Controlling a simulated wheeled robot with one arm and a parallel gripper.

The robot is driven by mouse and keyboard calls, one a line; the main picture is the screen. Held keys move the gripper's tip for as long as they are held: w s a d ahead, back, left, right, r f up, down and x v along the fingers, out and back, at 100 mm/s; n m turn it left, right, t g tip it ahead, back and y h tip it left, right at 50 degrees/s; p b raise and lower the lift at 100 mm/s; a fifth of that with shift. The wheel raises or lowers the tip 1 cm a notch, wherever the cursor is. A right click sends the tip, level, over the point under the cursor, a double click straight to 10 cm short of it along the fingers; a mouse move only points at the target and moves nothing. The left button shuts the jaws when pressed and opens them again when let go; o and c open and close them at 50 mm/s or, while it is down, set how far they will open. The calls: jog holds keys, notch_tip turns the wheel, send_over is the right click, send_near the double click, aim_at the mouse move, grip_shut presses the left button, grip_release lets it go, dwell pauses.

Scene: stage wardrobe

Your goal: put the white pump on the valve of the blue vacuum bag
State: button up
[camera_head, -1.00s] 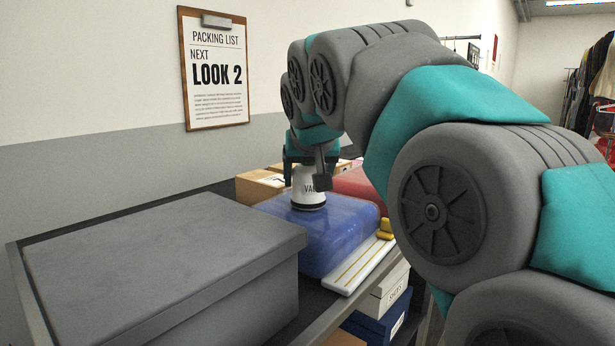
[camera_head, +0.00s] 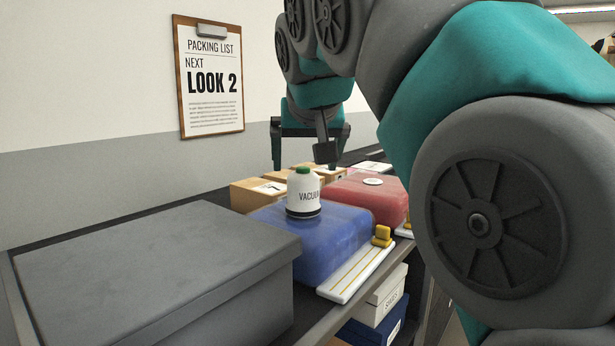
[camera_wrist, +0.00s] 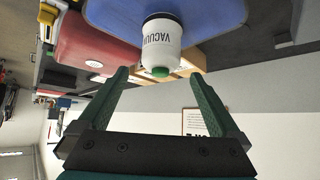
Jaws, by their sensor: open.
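The white pump (camera_head: 304,196), lettered "VACUUM" with a green top and a dark base ring, stands upright on top of the blue vacuum bag (camera_head: 340,230). The bag's valve is not visible; the pump's base hides whatever is under it. My gripper (camera_head: 304,160) is open and empty, above and apart from the pump. In the wrist view, the pump (camera_wrist: 161,45) appears upside down against the blue bag (camera_wrist: 215,14), beyond the two spread green fingers (camera_wrist: 165,85) with nothing between them.
A large grey box (camera_head: 150,270) fills the near left. A red bag (camera_head: 362,196) with a white disc lies behind right, beside cardboard boxes (camera_head: 255,194). A white strip with a yellow slider (camera_head: 355,270) lies along the blue bag's front edge. A clipboard (camera_head: 208,75) hangs on the wall.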

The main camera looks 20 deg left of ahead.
jog(key=shift+v, duration=1.95)
dwell(0.5)
